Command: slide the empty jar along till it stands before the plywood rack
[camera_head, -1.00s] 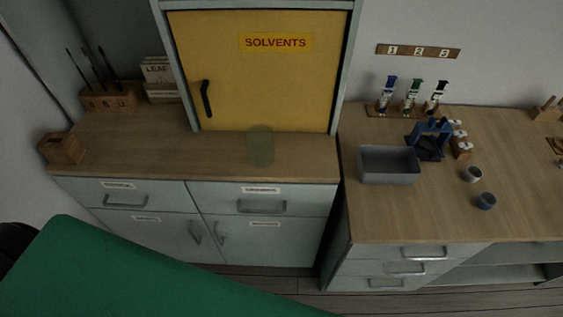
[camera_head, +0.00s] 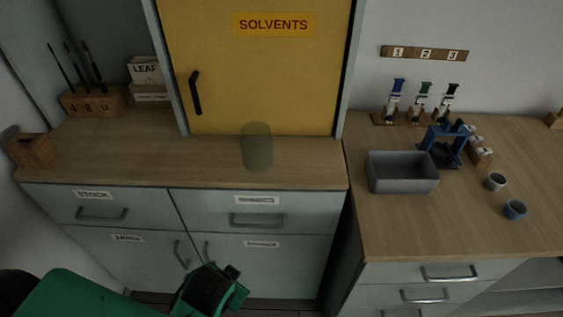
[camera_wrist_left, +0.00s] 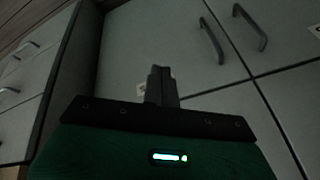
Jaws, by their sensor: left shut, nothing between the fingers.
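The empty jar (camera_head: 257,147) is a greenish, see-through cylinder standing upright on the left wooden counter, before the yellow solvents cabinet. A wooden rack (camera_head: 95,102) marked 4, 8 and 12 holds brushes at the counter's back left; I take it for the plywood rack. The jar stands well to its right. My left gripper (camera_head: 233,272) is low in front of the drawers, below the counter top and apart from the jar. In the left wrist view its fingers (camera_wrist_left: 161,84) are together and empty, facing the cabinet fronts. My right gripper is not in view.
A wooden block (camera_head: 33,150) stands at the counter's left end, and LEAF booklets (camera_head: 147,78) stand behind. The counter between rack and jar is clear. The right counter holds a grey bin (camera_head: 402,172), a blue stand (camera_head: 445,147) and small cups (camera_head: 514,209).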

